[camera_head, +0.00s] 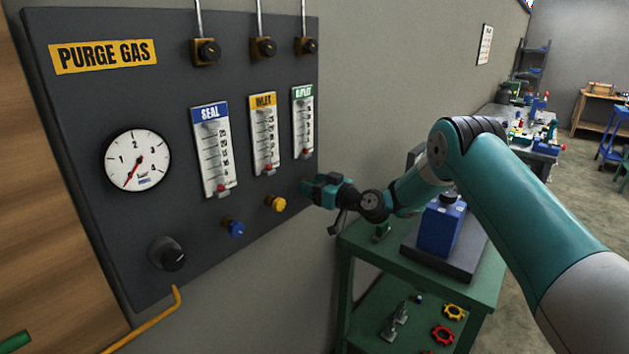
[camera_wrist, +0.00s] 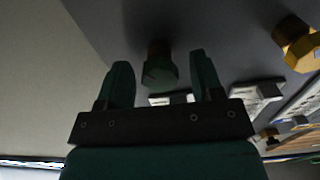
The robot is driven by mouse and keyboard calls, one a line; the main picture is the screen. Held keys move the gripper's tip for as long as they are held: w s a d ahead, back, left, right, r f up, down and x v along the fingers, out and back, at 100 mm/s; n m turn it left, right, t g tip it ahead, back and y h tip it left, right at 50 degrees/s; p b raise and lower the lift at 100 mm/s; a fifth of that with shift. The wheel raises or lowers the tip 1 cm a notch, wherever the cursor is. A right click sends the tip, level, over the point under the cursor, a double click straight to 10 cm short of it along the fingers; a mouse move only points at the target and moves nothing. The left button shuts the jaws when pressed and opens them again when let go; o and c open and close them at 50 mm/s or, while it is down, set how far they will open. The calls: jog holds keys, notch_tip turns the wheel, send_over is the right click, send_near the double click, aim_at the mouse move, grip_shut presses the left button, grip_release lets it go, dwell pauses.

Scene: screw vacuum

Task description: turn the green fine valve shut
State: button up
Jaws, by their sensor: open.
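The green fine valve (camera_wrist: 159,71) is a small dark green knob on a brass stem on the grey panel. In the wrist view it shows between the two fingers of my gripper (camera_wrist: 159,59), with a visible gap on each side. My gripper is open and empty. I cannot tell how deep the knob sits between the fingers.
The yellow knob (camera_head: 276,204) and blue knob (camera_head: 236,228) sit to the left on the purge gas panel (camera_head: 95,105). A black knob (camera_head: 172,257) and a gauge (camera_head: 137,160) are further left. A green bench (camera_head: 367,243) with a blue box (camera_head: 441,227) stands at right.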

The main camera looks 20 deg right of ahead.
jog(key=c, duration=0.9)
jog(key=shift+m+b, duration=0.3)
jog(key=shift+b, duration=0.1)
